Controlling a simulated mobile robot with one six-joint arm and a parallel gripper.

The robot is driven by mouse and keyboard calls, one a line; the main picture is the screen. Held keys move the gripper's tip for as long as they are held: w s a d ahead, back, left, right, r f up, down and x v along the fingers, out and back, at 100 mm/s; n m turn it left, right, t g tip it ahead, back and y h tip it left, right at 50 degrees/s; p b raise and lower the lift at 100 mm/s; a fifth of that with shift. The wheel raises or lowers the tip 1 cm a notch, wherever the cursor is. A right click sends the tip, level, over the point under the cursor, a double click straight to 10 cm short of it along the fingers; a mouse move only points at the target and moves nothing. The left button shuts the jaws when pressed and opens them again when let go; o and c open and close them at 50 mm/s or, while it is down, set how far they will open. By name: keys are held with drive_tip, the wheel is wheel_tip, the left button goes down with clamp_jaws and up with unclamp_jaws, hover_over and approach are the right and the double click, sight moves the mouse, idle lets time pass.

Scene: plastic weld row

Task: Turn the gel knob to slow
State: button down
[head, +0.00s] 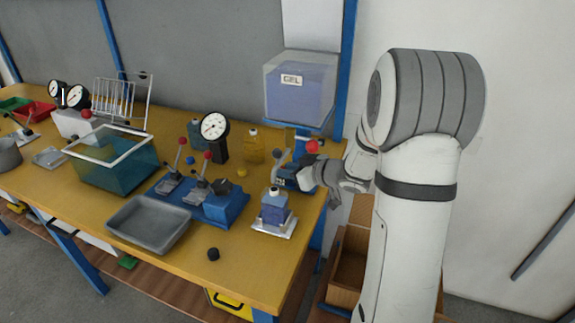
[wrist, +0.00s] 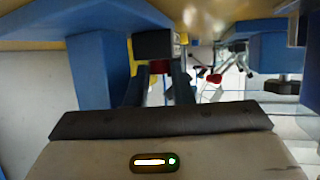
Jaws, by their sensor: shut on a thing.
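The gel dispenser (head: 298,88) is a clear box of bluish gel with a GEL label, on a blue stand at the table's right back. My gripper (head: 306,178) is at the stand's lower front, below a red ball (head: 312,146). In the wrist view, my gripper's two dark fingers (wrist: 161,72) reach to a black block-like knob (wrist: 153,45) with a small pale label plate (wrist: 178,42) beside it. The gripper is shut on this knob. The fingers hide part of it, and I cannot read its setting.
A small blue bottle-like unit (head: 274,208) on a metal plate stands just left of my gripper. A blue fixture with red-knobbed levers (head: 225,206), a grey tray (head: 148,222) and a water tank (head: 117,165) lie further left.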

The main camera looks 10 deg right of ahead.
drive_tip(key=shift+y, duration=0.3)
drive_tip(key=c, duration=1.5)
unclamp_jaws()
drive_tip(key=shift+c, duration=0.2)
drive_tip(key=shift+f, duration=0.1)
